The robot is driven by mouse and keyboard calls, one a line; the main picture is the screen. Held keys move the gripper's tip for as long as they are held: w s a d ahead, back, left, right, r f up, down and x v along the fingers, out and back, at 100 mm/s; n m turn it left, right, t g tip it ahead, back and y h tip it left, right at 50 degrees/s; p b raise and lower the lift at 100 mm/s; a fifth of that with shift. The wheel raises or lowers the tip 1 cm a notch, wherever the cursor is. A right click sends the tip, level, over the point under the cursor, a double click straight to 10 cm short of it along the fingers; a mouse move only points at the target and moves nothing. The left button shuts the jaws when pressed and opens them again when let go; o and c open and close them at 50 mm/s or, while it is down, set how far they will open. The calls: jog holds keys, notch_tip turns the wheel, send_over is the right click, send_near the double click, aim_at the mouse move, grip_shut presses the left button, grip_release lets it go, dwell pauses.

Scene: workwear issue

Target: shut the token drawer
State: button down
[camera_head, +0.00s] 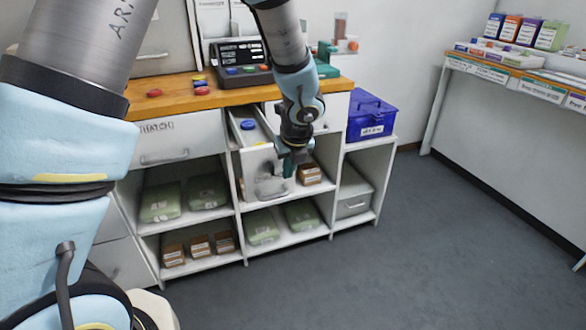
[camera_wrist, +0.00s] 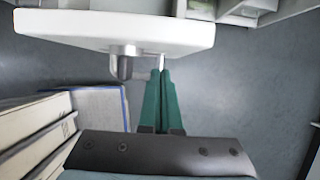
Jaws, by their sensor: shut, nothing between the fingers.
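The token drawer (camera_head: 265,178) is pulled out of the white counter below the wooden top. A blue token (camera_head: 248,125) shows inside it. Its white front panel also shows in the wrist view (camera_wrist: 90,30), with a metal handle (camera_wrist: 125,62) on it. My gripper (camera_head: 288,168) is at the right part of the drawer front in the head view. In the wrist view its green fingers (camera_wrist: 161,78) are together and empty, with their tips close to the right end of the handle. I cannot tell whether they touch it.
A closed drawer (camera_head: 165,145) is left of the token drawer. Shelves below hold green packs (camera_head: 160,203) and brown boxes (camera_head: 200,245). A blue box (camera_head: 370,115) stands to the right. Colored tokens (camera_head: 202,90) and a dark device (camera_head: 240,75) are on the counter. Floor (camera_head: 420,240) in front is clear.

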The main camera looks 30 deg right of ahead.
jog(key=shift+w+d, duration=0.1)
jog(key=shift+w, duration=0.55)
